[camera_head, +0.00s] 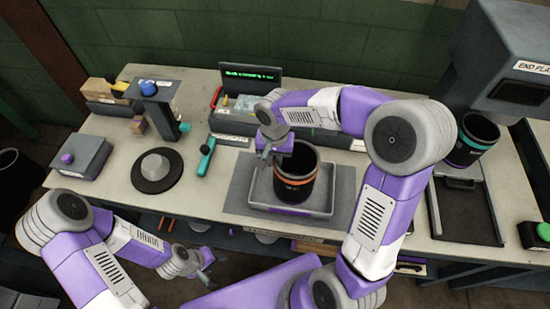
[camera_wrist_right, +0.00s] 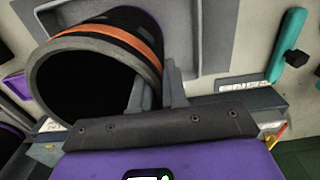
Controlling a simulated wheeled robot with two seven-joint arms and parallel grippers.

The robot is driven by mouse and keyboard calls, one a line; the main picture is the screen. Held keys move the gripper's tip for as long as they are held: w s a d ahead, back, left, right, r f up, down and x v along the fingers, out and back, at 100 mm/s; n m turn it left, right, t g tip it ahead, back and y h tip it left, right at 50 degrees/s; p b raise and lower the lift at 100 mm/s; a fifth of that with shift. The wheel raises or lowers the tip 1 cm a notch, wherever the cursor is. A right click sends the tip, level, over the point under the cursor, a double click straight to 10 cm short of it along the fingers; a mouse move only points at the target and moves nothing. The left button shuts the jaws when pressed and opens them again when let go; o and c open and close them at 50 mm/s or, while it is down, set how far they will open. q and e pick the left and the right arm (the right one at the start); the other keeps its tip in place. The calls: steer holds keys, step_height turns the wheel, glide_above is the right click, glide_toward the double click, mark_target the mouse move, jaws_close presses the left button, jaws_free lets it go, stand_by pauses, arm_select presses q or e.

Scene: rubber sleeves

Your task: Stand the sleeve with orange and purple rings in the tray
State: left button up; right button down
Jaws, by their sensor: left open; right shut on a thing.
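The black sleeve with an orange ring (camera_head: 295,176) stands about upright within the grey tray (camera_head: 322,211); its lower end is partly hidden, so I cannot tell if it touches the floor. In the right wrist view the sleeve (camera_wrist_right: 125,40) shows its open mouth, the orange ring and a bit of purple. My right gripper (camera_head: 279,150) is at the sleeve's left rim, shut on its wall; its fingers (camera_wrist_right: 160,92) also show in the wrist view. My left gripper (camera_head: 207,266) is open and empty, low in front of the table.
Another black sleeve with teal and orange rings (camera_head: 474,140) stands under the grey machine (camera_head: 510,60) at the right. The dark mat around the tray is clear.

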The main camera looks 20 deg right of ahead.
steer(key=c, duration=1.1)
jaws_free()
steer(key=shift+f, duration=0.1)
steer(key=shift+c, duration=0.2)
step_height(320, 180, up, 12)
steer(key=p, duration=0.2)
steer(key=shift+r+p, duration=0.2)
steer(key=shift+p, duration=0.2)
